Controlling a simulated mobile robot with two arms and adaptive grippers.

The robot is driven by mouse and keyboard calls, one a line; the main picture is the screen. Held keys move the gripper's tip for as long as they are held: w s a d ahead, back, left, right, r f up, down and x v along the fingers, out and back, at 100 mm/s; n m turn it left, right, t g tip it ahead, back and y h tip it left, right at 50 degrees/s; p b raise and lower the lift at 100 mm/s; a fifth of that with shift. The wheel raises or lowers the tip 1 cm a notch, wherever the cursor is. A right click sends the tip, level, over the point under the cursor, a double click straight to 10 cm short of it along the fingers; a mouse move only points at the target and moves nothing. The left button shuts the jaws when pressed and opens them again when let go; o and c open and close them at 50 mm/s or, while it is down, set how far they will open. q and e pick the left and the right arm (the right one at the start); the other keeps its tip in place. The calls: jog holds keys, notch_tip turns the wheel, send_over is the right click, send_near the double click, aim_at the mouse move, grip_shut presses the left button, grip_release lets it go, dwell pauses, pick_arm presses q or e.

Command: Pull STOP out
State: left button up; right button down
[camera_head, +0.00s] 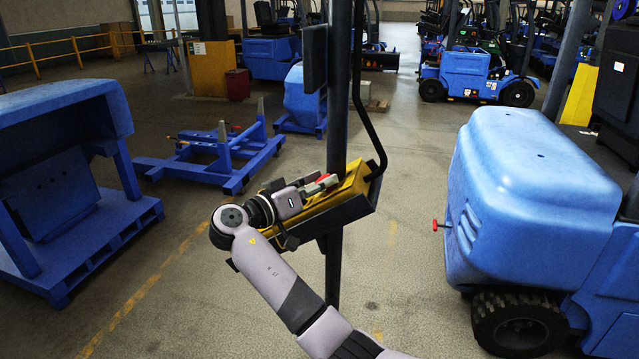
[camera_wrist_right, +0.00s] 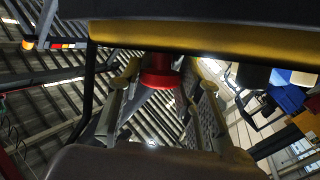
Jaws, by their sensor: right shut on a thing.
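The STOP is a red round knob (camera_wrist_right: 160,72) under a yellow and black control box (camera_head: 352,190) on a dark post. In the head view only a bit of its red (camera_head: 320,187) shows beside my gripper. My right gripper (camera_head: 322,184) reaches the near left side of the box. In the right wrist view, my right gripper (camera_wrist_right: 162,85) has one finger on each side of the knob and is shut on it. The knob still sits at the box's edge; whether it has moved outward I cannot tell. My left gripper is not in view.
The dark post (camera_head: 340,110) and a curved black bar (camera_head: 361,90) stand close to my right gripper. A blue frame (camera_head: 75,190) stands at the left. Open floor (camera_head: 400,260) lies between.

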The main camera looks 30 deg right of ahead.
jog(key=shift+w+a+r+b, duration=0.1)
jog(key=shift+w+a+b, duration=0.05)
jog(key=shift+b, duration=0.35)
jog(key=shift+w+a+r+b, duration=0.25)
jog(key=shift+r+b, duration=0.2)
jog(key=shift+b, duration=0.15)
jog(key=shift+d+r, duration=0.1)
jog(key=shift+r, duration=0.2)
jog(key=c, duration=1.5)
grip_release()
jog(key=o, duration=0.4)
jog(key=shift+f, duration=0.1)
